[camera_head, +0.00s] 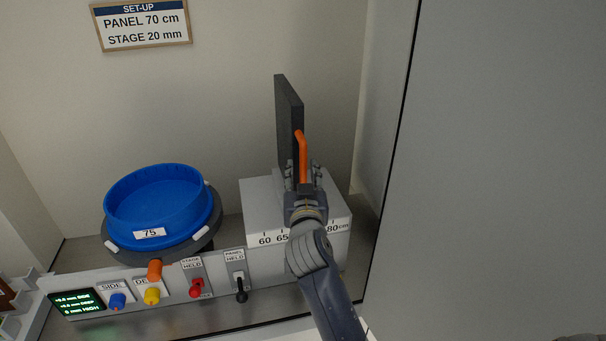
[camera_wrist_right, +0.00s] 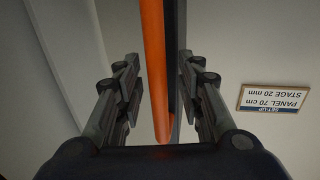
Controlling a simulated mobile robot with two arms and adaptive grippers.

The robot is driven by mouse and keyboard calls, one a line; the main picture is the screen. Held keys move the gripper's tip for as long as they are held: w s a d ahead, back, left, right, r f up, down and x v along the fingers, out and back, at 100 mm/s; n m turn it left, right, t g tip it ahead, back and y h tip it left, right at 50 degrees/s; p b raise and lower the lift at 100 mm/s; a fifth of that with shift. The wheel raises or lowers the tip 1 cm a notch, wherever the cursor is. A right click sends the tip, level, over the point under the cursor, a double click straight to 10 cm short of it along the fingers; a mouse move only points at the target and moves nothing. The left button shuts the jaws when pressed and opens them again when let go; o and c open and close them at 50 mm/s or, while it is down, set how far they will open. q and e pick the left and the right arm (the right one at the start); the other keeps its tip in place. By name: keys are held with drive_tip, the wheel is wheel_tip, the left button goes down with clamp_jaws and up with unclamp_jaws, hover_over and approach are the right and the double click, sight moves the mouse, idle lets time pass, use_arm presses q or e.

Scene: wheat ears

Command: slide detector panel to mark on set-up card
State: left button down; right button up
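The dark detector panel (camera_head: 288,120) stands upright on a white block (camera_head: 262,208) with a cm scale on its front. An orange handle (camera_head: 302,150) is on the panel's near side. My right gripper (camera_head: 303,175) is at the handle, with its fingers on either side. In the right wrist view, my right gripper (camera_wrist_right: 160,95) is open around the orange handle (camera_wrist_right: 155,60), with narrow gaps beside it. The scale shows 60, 65 and 80; my wrist hides the middle marks. The set-up card (camera_head: 143,25) reads PANEL 70 cm, STAGE 20 mm. My left gripper is out of view.
A blue round tray (camera_head: 160,205) labelled 75 sits on a dark stage to the left. The front console has a green display (camera_head: 78,303), coloured knobs, a red STAGE HELD lever (camera_head: 196,289) and a black PANEL HELD lever (camera_head: 241,290). A grey wall (camera_head: 500,170) bounds the right.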

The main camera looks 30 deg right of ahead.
drive_tip(key=shift+r, duration=0.1)
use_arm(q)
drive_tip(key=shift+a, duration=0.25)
use_arm(e)
wheel_tip(320, 180, up, 10)
drive_tip(key=shift+f, duration=0.1)
idle(0.4)
